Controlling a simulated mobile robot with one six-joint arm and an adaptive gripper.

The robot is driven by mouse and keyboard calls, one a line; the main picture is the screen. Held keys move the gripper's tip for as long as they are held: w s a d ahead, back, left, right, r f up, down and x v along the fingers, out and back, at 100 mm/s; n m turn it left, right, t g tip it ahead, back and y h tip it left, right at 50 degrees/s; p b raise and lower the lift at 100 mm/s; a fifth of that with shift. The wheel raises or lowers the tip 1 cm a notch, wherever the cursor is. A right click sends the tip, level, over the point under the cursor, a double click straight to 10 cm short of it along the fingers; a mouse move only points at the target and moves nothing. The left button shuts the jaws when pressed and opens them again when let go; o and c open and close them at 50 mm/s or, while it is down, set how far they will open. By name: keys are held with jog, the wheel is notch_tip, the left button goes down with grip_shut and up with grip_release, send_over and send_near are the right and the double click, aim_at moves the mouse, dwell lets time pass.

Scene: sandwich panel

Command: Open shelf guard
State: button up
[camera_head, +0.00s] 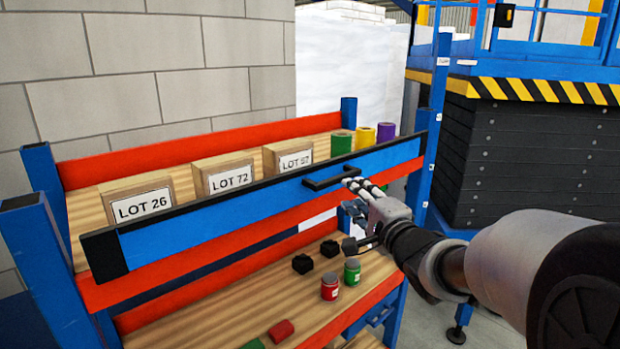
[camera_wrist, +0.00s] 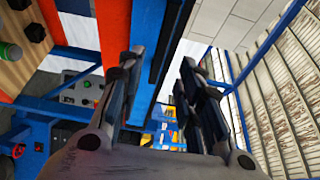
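The shelf guard (camera_head: 240,213) is a long blue bar with black ends, lying across the front of the upper shelf. Its black handle (camera_head: 328,178) sits on the bar right of centre. My gripper (camera_head: 354,200) is close to the handle's right end, in front of the bar. In the wrist view my gripper (camera_wrist: 160,72) has its fingers spread apart, with the blue guard (camera_wrist: 147,35) and a dark bar beyond and partly between them. I cannot tell whether the fingers touch the handle.
Boxes marked LOT 26 (camera_head: 140,206), LOT 72 (camera_head: 228,178) and LOT 57 (camera_head: 291,160) stand behind the guard, with green, yellow and purple rolls (camera_head: 364,138). Below, the lower shelf (camera_head: 210,320) holds red and green jars (camera_head: 330,287) and black blocks. A blue post (camera_head: 436,120) stands at the right.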

aim_at(340, 180)
jog(key=p+x, duration=0.1)
jog(key=x, duration=0.9)
jog(key=shift+d, duration=0.1)
jog(key=shift+s, duration=0.1)
grip_shut()
dwell(0.3)
